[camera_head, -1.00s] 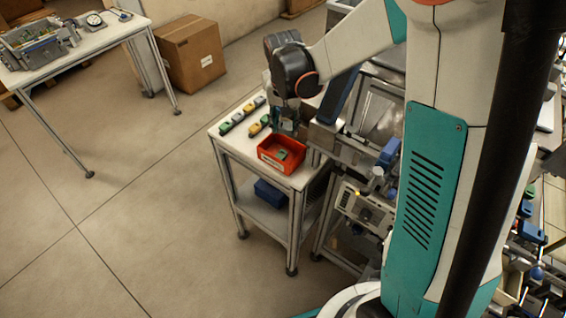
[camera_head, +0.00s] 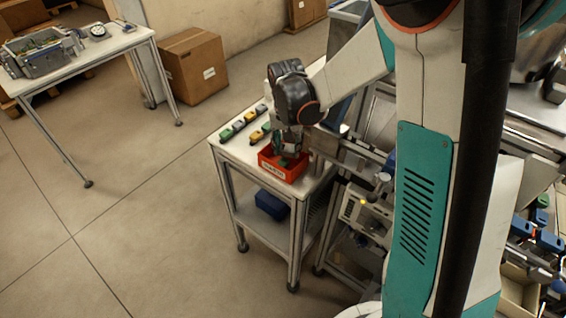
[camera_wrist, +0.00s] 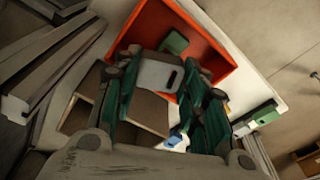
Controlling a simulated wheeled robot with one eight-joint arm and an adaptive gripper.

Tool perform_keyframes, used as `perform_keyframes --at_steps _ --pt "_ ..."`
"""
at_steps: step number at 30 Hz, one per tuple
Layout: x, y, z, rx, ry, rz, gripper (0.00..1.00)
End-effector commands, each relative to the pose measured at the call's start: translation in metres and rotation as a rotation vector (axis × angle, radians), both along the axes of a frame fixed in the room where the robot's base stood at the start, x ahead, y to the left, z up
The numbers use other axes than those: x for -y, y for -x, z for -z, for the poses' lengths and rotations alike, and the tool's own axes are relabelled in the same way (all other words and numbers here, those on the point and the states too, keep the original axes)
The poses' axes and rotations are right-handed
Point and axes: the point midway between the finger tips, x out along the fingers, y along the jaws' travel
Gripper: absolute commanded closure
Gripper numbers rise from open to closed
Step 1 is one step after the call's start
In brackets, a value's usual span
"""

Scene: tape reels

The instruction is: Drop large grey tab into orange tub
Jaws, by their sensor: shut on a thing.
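The large grey tab (camera_wrist: 155,75) is between my gripper's green fingers in the wrist view, with a dark slot on its face. My gripper (camera_wrist: 160,72) is shut on it. The orange tub (camera_wrist: 222,52) lies just beyond the tab in that view, with a green piece (camera_wrist: 174,43) inside. In the head view the orange tub (camera_head: 270,165) stands at the front of the small white cart. My gripper (camera_head: 289,152) is over the tub there and hides part of its inside. The tab cannot be made out in the head view.
Several small coloured tabs (camera_head: 239,125) stand in a row on the cart top (camera_head: 224,143), left of the tub. A blue bin (camera_head: 271,203) sits on the cart's lower shelf. Machinery (camera_head: 362,208) stands close on the right. The floor to the left is open.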

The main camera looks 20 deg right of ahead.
Motion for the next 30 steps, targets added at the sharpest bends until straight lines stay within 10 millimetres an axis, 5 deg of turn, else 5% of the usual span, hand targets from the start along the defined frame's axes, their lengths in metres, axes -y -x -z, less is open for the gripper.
perform_keyframes --at_steps 1,2,4,17,30 --pt "0.000 0.000 0.000 0.000 0.000 0.000 0.72" --pt "0.000 0.000 0.000 0.000 0.000 0.000 0.54" --pt "0.000 0.000 0.000 0.000 0.000 0.000 0.38" --pt "0.000 0.000 -0.005 0.000 0.000 0.000 0.37" --pt "-0.005 0.009 -0.081 0.000 0.000 -0.001 0.37"
